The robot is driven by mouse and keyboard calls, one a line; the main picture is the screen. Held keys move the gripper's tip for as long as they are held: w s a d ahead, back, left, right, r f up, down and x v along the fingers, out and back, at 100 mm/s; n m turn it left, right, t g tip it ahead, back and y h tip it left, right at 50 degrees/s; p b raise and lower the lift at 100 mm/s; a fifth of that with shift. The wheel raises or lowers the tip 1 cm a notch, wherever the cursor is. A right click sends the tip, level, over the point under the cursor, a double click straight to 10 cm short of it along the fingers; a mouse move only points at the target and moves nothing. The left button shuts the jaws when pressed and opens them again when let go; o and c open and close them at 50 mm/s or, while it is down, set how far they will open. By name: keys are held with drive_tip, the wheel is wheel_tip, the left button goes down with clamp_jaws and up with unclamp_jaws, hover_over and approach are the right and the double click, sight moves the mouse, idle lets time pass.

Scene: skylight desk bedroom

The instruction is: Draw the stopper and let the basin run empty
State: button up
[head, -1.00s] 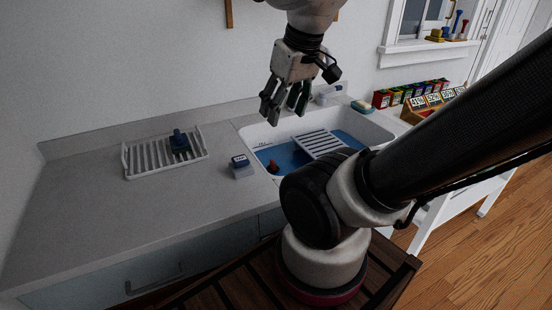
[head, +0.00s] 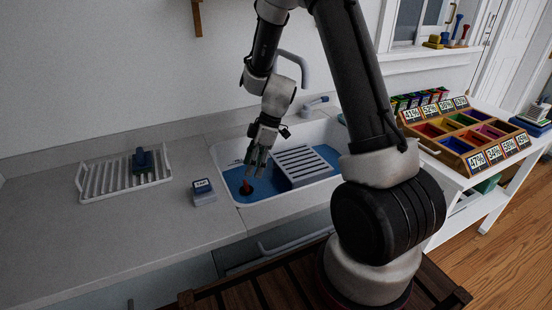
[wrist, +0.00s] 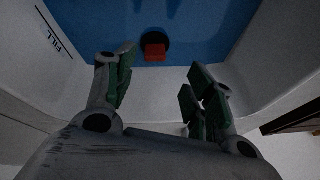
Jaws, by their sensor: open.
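The white basin (head: 285,212) is set in the counter and holds blue water (head: 265,188). The red stopper (head: 246,186) stands up out of the water at the basin's left end. It also shows in the wrist view (wrist: 154,52), with a dark round part behind it, near the top centre. My gripper (head: 257,166) is open and empty, pointing down over the left part of the basin, just above and beside the stopper. In the wrist view its fingers (wrist: 160,84) are spread apart, and the stopper lies beyond the gap between them, not between the pads.
A white slatted rack (head: 303,165) stands in the basin, right of my gripper. A grey tap (head: 314,102) is behind. A small labelled block (head: 204,192) and a drying rack (head: 110,180) with a blue item (head: 142,160) are on the counter. A compartment tray (head: 465,138) is at right.

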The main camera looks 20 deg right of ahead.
sight(246, 182)
drive_tip(key=a+f+n, duration=0.1)
drive_tip(key=f, duration=0.1)
drive_tip(key=a+f+n, duration=0.1)
drive_tip(key=f, duration=0.2)
drive_tip(key=a+f+n, duration=0.1)
drive_tip(key=f, duration=0.1)
drive_tip(key=shift+w+f, duration=0.2)
drive_tip(key=shift+w, duration=0.05)
drive_tip(key=c, duration=0.9)
drive_tip(key=shift+r, duration=0.1)
drive_tip(key=shift+c, duration=0.2)
drive_tip(key=shift+r, duration=0.1)
drive_tip(key=shift+r, duration=1.2)
drive_tip(key=shift+r, duration=0.1)
